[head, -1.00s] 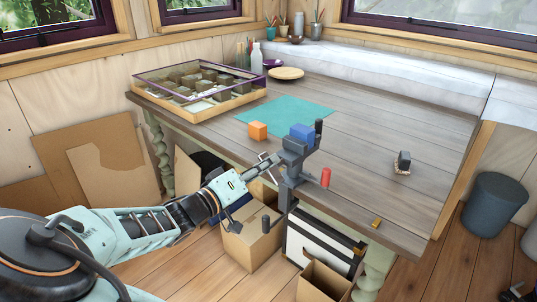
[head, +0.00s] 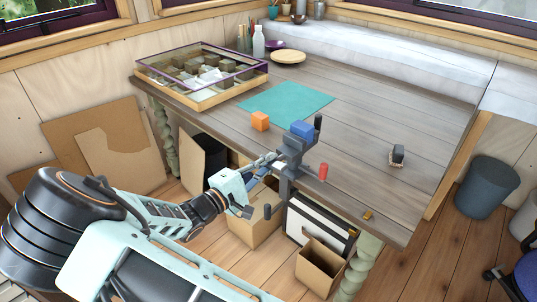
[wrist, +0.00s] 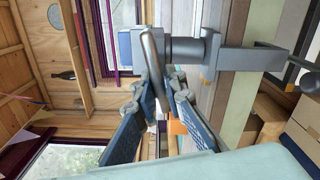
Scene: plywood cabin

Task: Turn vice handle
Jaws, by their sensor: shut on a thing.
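The grey vice (head: 288,158) is clamped to the near edge of the wooden table. A blue block (head: 302,130) sits at its jaws. My gripper (head: 268,160) is at the vice's near side, on the end of the screw. In the wrist view its blue-grey fingers (wrist: 158,95) are closed around the grey bar handle (wrist: 150,58). The handle is tilted slightly in that view, and its lower part is between the fingers. The vice body (wrist: 215,52) shows just beyond it. In the head view the handle is small and partly hidden by the fingers.
An orange block (head: 260,121), a teal mat (head: 288,104) and a glass-topped case (head: 205,97) are on the table (head: 365,130). A red cylinder (head: 323,171) stands close right of the vice. Cardboard boxes (head: 322,266) are on the floor below.

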